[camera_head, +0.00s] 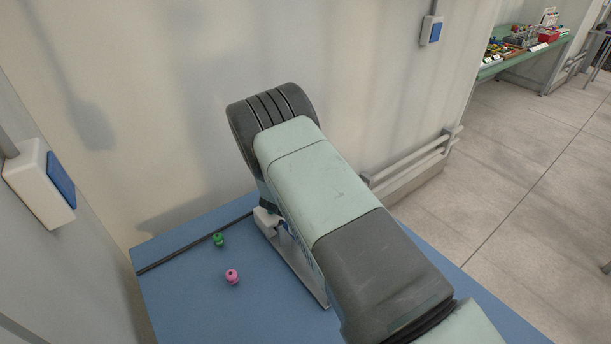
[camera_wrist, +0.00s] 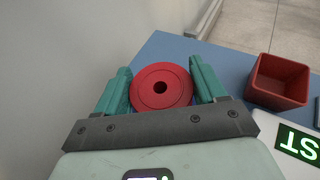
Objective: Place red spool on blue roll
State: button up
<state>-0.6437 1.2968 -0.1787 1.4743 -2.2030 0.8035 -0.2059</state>
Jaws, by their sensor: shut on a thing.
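The red spool (camera_wrist: 161,87) shows in the wrist view as a round disc with a dark centre hole. My gripper (camera_wrist: 161,70) has its two teal fingers shut on the spool, one on each side. The wrist view does not show what lies under the spool. In the head view my arm hides the spool and most of my gripper. I cannot make out a blue roll in either view.
A green spool (camera_head: 218,239) and a pink spool (camera_head: 232,276) stand on the blue table (camera_head: 185,295), left of my arm. A wall (camera_head: 180,150) rises behind the table.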

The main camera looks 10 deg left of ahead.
jog(key=o, duration=1)
jog(key=shift+f, duration=0.1)
